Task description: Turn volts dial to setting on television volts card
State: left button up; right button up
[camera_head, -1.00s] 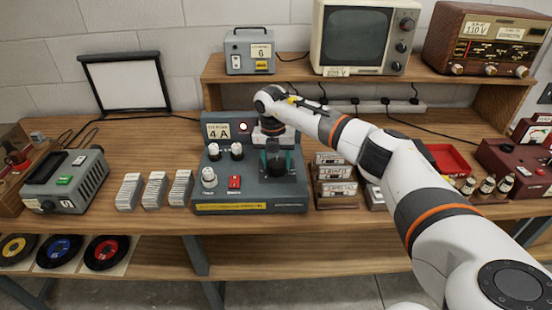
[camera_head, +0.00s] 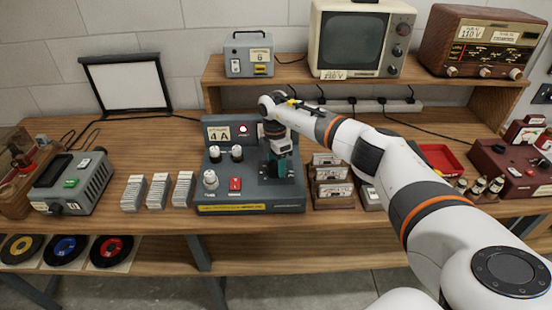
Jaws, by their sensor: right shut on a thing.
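The grey-blue control unit (camera_head: 240,198) stands on the bench, with a "4 A" card (camera_head: 219,133), a lit lamp (camera_head: 243,129), two white-topped knobs (camera_head: 225,153) in a row, a lower white knob (camera_head: 210,180) and a red switch (camera_head: 235,184). My right gripper (camera_head: 280,172) points down over the right part of its panel and is shut; it hides what is between its fingers, probably a dial. The television (camera_head: 355,43) stands on the shelf with a volts card (camera_head: 333,74) under its screen; its number is hard to read. My left gripper is out of view.
Card stacks (camera_head: 158,191) stand left of the unit and small card boxes (camera_head: 331,181) stand close to its right. A radio (camera_head: 484,42) with a "110 V" card and a grey box (camera_head: 248,54) marked 6 sit on the shelf. A framed screen (camera_head: 125,84) stands at back left.

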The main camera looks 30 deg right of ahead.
jog(key=m+p, duration=0.1)
jog(key=m, duration=0.1)
jog(key=m+p, duration=0.1)
jog(key=m, duration=0.1)
jog(key=shift+r+p, duration=0.3)
jog(key=shift+p, duration=0.05)
jog(key=shift+f+m+p, duration=0.15)
jog(key=shift+m+p, duration=0.55)
jog(key=shift+m, duration=0.5)
jog(key=shift+y, duration=0.3)
jog(key=o, duration=1)
jog(key=shift+s+f, duration=0.1)
jog(key=r+b, duration=0.1)
jog(key=r, duration=0.3)
jog(key=r+b, duration=0.1)
jog(key=r, duration=0.3)
jog(key=r+b, duration=0.1)
jog(key=r, duration=0.3)
jog(key=shift+w+d, duration=0.35)
